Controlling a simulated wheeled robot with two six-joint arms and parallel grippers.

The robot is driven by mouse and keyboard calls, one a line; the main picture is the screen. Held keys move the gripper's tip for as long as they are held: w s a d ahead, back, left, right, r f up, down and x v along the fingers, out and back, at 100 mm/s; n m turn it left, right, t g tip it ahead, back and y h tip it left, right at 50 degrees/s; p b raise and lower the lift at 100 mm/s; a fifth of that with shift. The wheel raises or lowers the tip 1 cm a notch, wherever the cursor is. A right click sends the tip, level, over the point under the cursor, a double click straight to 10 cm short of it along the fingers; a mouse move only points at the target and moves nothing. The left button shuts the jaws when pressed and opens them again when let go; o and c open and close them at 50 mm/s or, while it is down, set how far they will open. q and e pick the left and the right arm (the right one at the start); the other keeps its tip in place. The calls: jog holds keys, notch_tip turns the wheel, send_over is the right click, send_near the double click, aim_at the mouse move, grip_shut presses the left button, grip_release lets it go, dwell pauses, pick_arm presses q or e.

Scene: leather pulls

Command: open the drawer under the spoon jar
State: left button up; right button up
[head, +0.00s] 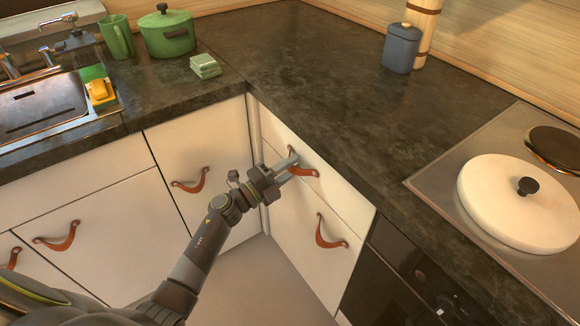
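My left gripper (289,166) is at the brown leather pull (304,173) of the upper drawer (335,184) in the right-hand cabinet run, near the inner corner. Its fingers overlap the left part of the pull and hide some of it. I cannot tell whether they are closed on the strap. The drawer front looks flush with the cabinet. On the counter above stand a blue lidded canister (401,50) and a tall banded wooden cylinder (424,22), cut off by the top edge. No spoons show, so I cannot tell which is the spoon jar. My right gripper is out of view.
A lower front with a leather pull (328,234) is below. An oven (405,285) and a hob with a white lidded pan (515,205) are at right. Left are more fronts with pulls (190,182), a sink (42,108) and a green pot (167,33).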

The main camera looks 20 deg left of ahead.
pick_arm(q)
grip_shut()
dwell(0.3)
